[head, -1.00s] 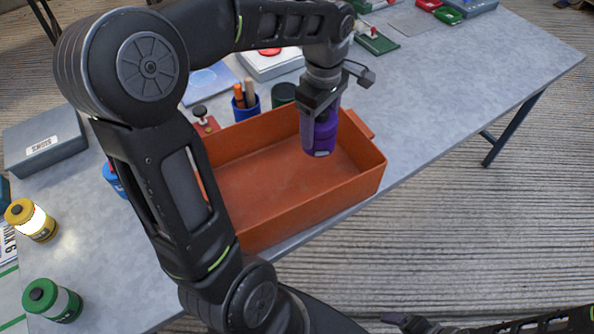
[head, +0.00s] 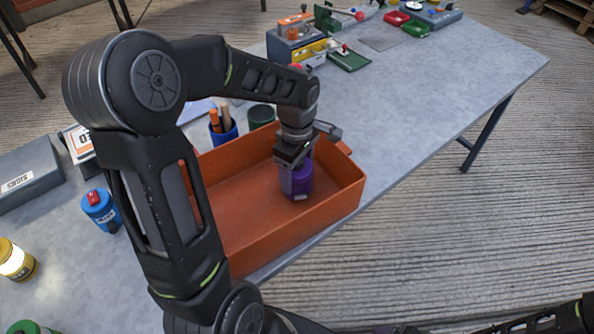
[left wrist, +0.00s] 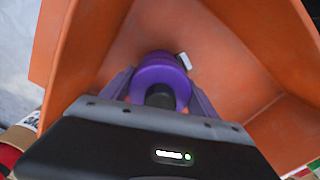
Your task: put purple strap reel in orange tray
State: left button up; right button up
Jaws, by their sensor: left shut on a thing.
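The purple strap reel (head: 299,180) is inside the orange tray (head: 335,203), held upright in my left gripper (head: 293,163). In the left wrist view the reel (left wrist: 160,77) sits between the two fingers of my left gripper (left wrist: 158,92), with the tray floor (left wrist: 190,35) and walls around it. The reel is low in the tray, near its far right part. I cannot tell whether its bottom touches the floor. My right gripper is not clearly in view; only part of a dark arm shows at the lower right.
Behind the tray stand a blue cup with pens (head: 223,130) and a dark green jar (head: 261,116). The table (head: 425,100) right of the tray is mostly clear.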

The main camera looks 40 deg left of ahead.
pick_arm(q)
jog(key=shift+f, duration=0.2)
jog(key=o, duration=1.9)
notch_tip(320, 180, up, 12)
jog(key=shift+r, duration=0.1)
